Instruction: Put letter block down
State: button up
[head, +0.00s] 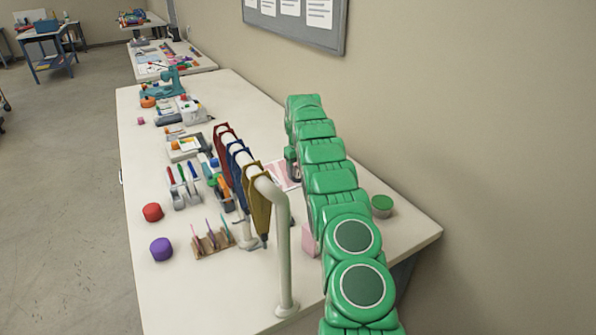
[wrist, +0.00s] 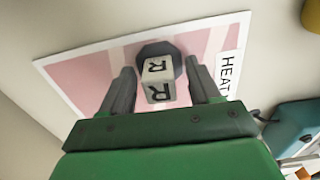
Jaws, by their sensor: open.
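The letter block (wrist: 158,78) is a whitish cube with a dark R on its visible faces. In the wrist view it sits between the two fingers of my gripper (wrist: 160,68), with a gap on each side. The fingers are open and do not appear to touch it. A dark grey rounded shape (wrist: 150,47) shows behind the block, over a pink sheet with a white border (wrist: 85,80). I cannot tell whether the block rests on the dark shape. In the head view the block is hidden by my green arm, and the pink sheet (head: 281,174) shows only partly.
A strip reading "HEAT" (wrist: 229,70) lies at the sheet's right. A teal device (wrist: 292,127) is at lower right. In the head view, a white pipe rack (head: 283,250) with hanging tools stands left of my arm. A green-topped container (head: 382,205) is right of it.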

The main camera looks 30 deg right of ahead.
jog(key=shift+r, duration=3.85)
